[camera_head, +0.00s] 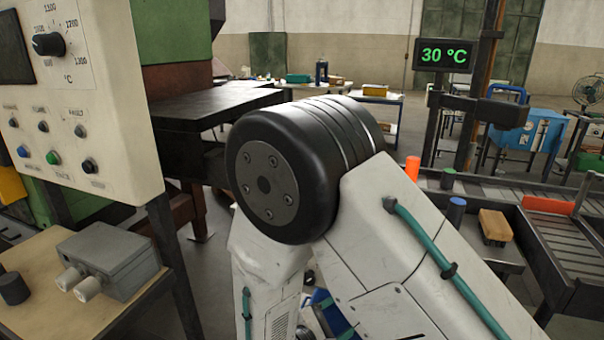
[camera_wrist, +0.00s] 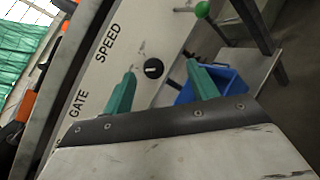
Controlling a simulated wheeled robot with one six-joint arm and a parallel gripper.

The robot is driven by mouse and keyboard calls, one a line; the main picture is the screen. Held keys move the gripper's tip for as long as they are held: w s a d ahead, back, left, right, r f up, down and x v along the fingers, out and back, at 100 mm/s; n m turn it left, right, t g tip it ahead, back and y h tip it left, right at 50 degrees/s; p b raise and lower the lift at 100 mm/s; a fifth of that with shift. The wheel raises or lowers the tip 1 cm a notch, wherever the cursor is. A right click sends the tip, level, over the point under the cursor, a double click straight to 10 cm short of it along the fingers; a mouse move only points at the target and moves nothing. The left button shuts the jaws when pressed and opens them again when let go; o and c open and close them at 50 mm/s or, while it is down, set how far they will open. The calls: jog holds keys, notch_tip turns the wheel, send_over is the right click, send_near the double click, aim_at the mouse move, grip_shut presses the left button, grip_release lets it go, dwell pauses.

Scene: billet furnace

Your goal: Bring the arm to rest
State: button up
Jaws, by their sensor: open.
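My arm fills the middle of the head view, bent at a large black joint, with white links and a teal cable. My gripper is outside the head view. In the wrist view my gripper (camera_wrist: 160,88) shows two teal fingers standing apart with nothing between them. Beyond the fingers is a pale panel (camera_wrist: 107,73) lettered GATE and SPEED. A black knob (camera_wrist: 153,69) on this panel appears between the fingertips. I cannot tell how far the fingers are from it.
A control panel (camera_head: 88,120) with a dial stands close at left, above a bench with a grey box (camera_head: 108,260). A roller conveyor (camera_head: 585,262) runs at right below a 30 °C display (camera_head: 445,55). A blue bin (camera_wrist: 213,84) and green-balled lever (camera_wrist: 202,9) are near my gripper.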

jog(key=s+d+r+m+g+y, duration=0.4)
jog(key=s+d+r+m+y, duration=0.2)
jog(key=s+d+r+m, duration=0.3)
jog(key=s+d+r+m+g+y, duration=0.5)
jog(key=s+d+r+m, duration=0.4)
jog(key=s+r, duration=0.4)
notch_tip(320, 180, up, 4)
jog(key=shift+y, duration=0.7)
